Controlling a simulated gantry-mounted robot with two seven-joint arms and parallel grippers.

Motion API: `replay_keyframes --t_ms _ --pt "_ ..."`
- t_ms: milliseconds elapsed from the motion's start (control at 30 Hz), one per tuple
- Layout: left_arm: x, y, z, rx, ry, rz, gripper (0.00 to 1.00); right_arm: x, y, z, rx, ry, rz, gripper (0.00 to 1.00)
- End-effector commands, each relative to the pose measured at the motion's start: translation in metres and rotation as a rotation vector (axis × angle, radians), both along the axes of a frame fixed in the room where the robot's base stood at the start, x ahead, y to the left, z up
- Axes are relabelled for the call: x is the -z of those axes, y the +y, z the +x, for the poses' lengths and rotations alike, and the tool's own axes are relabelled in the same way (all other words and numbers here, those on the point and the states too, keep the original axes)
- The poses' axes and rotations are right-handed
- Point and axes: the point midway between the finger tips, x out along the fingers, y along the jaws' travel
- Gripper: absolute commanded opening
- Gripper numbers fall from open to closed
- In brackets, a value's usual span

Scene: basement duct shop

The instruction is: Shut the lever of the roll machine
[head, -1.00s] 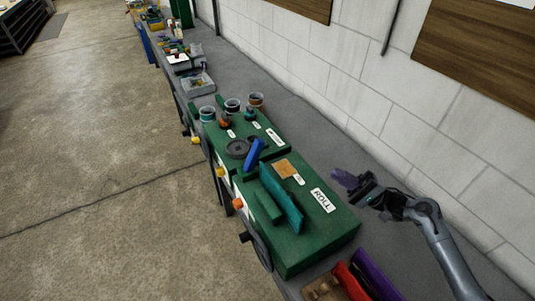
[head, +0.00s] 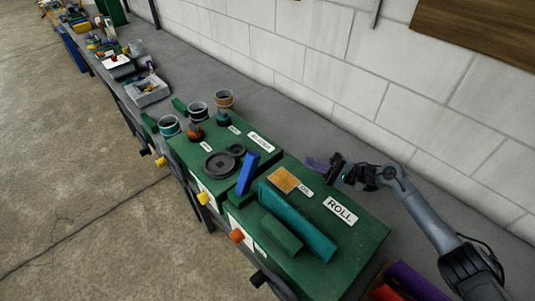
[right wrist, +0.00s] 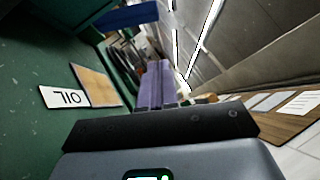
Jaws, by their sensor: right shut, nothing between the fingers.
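The green roll machine (head: 352,243) stands on the grey bench, with a white ROLL label (head: 340,210) on top. A blue lever (head: 247,173) sticks up at its left end, tilted; I take it for the machine's lever. A blue bar, likely the same lever, shows at the top of the right wrist view (right wrist: 128,17). A long teal bar (head: 298,222) lies along the top. My right gripper (head: 312,163), with purple fingers (right wrist: 153,84), is shut and empty. It is behind the machine's back edge, right of the lever and apart from it. My left gripper is not in view.
A tan pad (head: 284,180) and a small label lie on the machine top. A second green machine (head: 190,150) with dark round discs (head: 221,164) adjoins it on the left. Several cups stand behind. The block wall (head: 330,70) runs close along the bench's back.

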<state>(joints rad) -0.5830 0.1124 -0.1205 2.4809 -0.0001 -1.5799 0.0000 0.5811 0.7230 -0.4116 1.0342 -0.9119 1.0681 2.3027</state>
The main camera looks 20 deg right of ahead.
Motion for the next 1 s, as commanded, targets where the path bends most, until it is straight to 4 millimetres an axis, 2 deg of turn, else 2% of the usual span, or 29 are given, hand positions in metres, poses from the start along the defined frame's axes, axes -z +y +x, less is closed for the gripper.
replay_keyframes --t_ms 300,467,567,1000 --pt "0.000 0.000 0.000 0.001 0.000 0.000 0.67 -0.001 0.001 0.000 0.000 0.000 0.000 0.00" --pt "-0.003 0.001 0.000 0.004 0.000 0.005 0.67 -0.004 0.010 0.004 -0.001 -0.002 0.001 0.00" --pt "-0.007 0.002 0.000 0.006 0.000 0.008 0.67 -0.009 0.020 0.008 -0.002 -0.001 0.001 0.00" --pt "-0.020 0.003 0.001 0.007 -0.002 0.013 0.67 -0.032 0.088 0.039 -0.002 -0.002 0.002 0.00"
